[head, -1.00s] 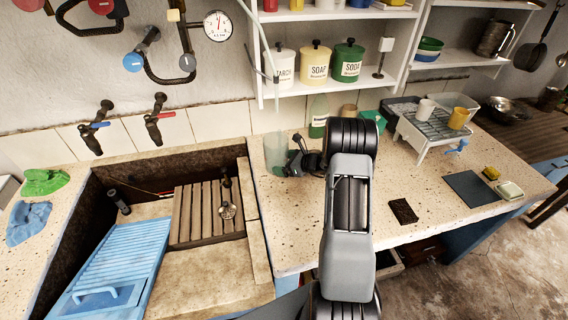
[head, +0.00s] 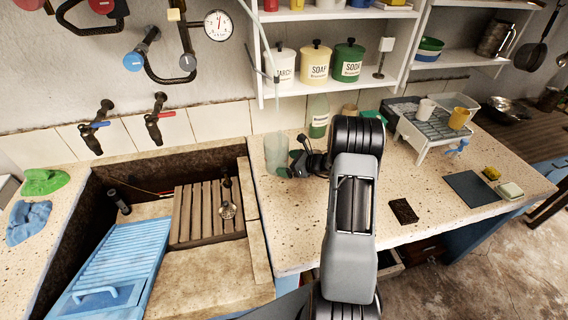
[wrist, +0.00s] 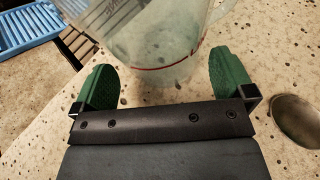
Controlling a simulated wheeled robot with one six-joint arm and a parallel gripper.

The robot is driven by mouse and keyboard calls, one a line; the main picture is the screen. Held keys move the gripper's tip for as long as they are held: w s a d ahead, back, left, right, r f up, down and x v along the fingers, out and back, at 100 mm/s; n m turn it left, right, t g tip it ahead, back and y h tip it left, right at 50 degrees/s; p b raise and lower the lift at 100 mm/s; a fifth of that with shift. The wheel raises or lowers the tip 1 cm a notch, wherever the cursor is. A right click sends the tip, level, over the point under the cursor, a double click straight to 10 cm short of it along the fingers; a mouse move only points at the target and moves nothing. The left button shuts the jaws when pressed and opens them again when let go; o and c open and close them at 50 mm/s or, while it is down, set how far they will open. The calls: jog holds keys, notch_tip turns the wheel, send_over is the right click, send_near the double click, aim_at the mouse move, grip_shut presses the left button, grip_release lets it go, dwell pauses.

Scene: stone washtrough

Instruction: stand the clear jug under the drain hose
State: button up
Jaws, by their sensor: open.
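The clear jug (head: 274,152) stands upright on the speckled counter, just right of the trough, in the head view. My gripper (head: 299,163) is at the jug's right side, partly hidden by my arm. In the wrist view my green fingers are open, and the jug (wrist: 150,45) is just ahead of and partly between them, with no finger visibly pressing on it.
The stone trough with a blue washboard (head: 110,270) and a wooden slatted rack (head: 195,215) is at the left. The shelf (head: 330,93) overhangs the back.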

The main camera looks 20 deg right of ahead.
jog(key=v, duration=0.9)
jog(key=shift+s+d+r+b, duration=0.1)
jog(key=shift+s+d+b, duration=0.1)
jog(key=shift+b, duration=0.1)
jog(key=s+a+r+n+g, duration=0.4)
jog(key=a+n, duration=0.3)
jog(key=a, duration=0.1)
jog(key=s+a+r+n+g, duration=0.35)
jog(key=a+n, duration=0.25)
jog(key=a, duration=0.2)
jog(key=s+a+r+n+h, duration=0.2)
jog(key=s+n+h, duration=0.2)
jog(key=s+n, duration=0.2)
jog(key=s+a+r+n+h, duration=0.3)
jog(key=s+n+h, duration=0.1)
jog(key=s+n, duration=0.3)
jog(key=n, duration=0.2)
jog(key=shift+s+r+n, duration=0.25)
jog(key=shift+n, duration=0.05)
jog(key=shift+w+d+r+p, duration=0.1)
jog(key=shift+w+r+p, duration=0.2)
jog(key=shift+r, duration=0.1)
